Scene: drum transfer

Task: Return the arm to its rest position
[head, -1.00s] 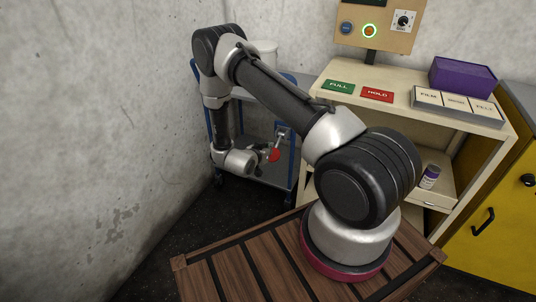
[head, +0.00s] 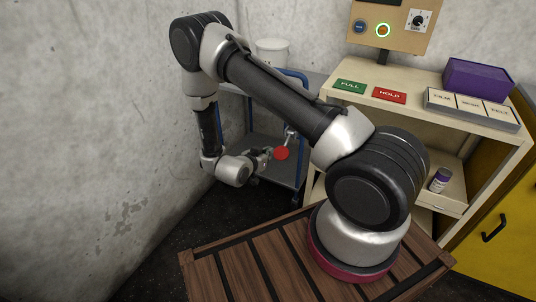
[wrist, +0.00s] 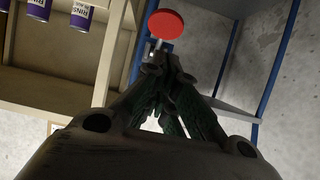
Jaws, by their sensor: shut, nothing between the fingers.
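My gripper (head: 265,156) is at the end of my arm, left of centre in the head view, in front of the blue-framed cart. It also shows in the wrist view (wrist: 165,65), where its fingers come together at the tips with nothing held. My arm reaches up from its base, bends at the upper left and hangs down to the gripper. A red disc (head: 282,153) shows just past the fingertips in the head view. The red disc also shows beyond the tips in the wrist view (wrist: 166,24); I cannot tell whether they touch.
A blue-framed cart (head: 302,160) with a white drum (head: 271,51) stands behind my arm. A beige bench (head: 440,118) holds green and red cards, a purple box (head: 478,78) and a labelled tray. A concrete wall (head: 80,130) is on the left. A yellow cabinet (head: 500,235) is at right.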

